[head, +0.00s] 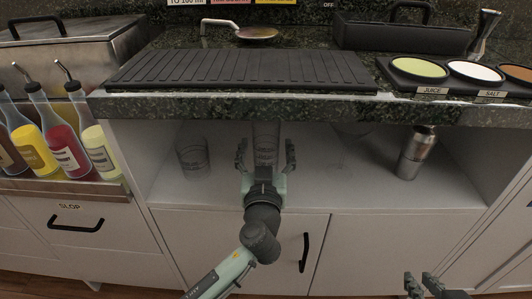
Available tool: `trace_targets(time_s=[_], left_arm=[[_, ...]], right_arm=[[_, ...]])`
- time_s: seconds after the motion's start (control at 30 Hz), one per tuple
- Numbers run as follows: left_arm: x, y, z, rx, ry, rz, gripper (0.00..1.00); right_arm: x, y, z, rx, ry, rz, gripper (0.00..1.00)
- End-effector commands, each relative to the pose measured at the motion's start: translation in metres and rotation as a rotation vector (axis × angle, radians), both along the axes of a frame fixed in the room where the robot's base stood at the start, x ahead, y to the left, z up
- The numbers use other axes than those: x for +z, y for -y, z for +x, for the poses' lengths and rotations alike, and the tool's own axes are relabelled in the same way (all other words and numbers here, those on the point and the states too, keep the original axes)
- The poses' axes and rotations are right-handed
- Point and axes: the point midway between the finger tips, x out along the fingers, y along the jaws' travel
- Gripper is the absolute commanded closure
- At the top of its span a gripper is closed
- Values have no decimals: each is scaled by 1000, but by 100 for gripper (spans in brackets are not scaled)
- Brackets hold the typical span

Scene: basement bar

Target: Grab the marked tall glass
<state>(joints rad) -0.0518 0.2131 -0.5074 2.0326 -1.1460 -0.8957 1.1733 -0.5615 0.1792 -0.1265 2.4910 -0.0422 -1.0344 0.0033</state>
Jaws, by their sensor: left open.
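A clear tall glass (266,143) stands in the open shelf under the counter; faint markings show on it. Its top is hidden behind the counter edge. My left gripper (266,158) is open, with one finger to each side of the tall glass in the picture. I cannot tell whether the fingers touch it or how deep they reach. The gripper's palm hides the base of the glass. My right gripper (424,284) shows only partly at the bottom right edge, away from the shelf; its opening is unclear.
A shorter clear glass (192,155) stands left in the shelf, and a faint clear glass (350,131) stands right of the gripper. A metal shaker (416,153) is further right. The counter edge (240,107) overhangs the shelf. Bottles (62,145) line the left.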

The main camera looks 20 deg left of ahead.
Motion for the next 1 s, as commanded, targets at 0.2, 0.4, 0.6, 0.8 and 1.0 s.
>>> trace_targets(time_s=[0.2, 0.4, 0.6, 0.8, 1.0], left_arm=[[-1, 0, 1, 0, -1, 1, 26], [-1, 0, 1, 0, -1, 1, 49], [-1, 0, 1, 0, -1, 1, 74], [0, 0, 1, 0, 1, 0, 89], [2, 0, 1, 0, 1, 0, 89]], right_arm=[[-1, 1, -1, -1, -6, -2, 81], [-1, 1, -1, -1, -5, -2, 81], [-1, 1, -1, -1, -5, -2, 81], [-1, 1, 0, -1, -5, -2, 81], [-1, 1, 0, -1, -5, -2, 81]])
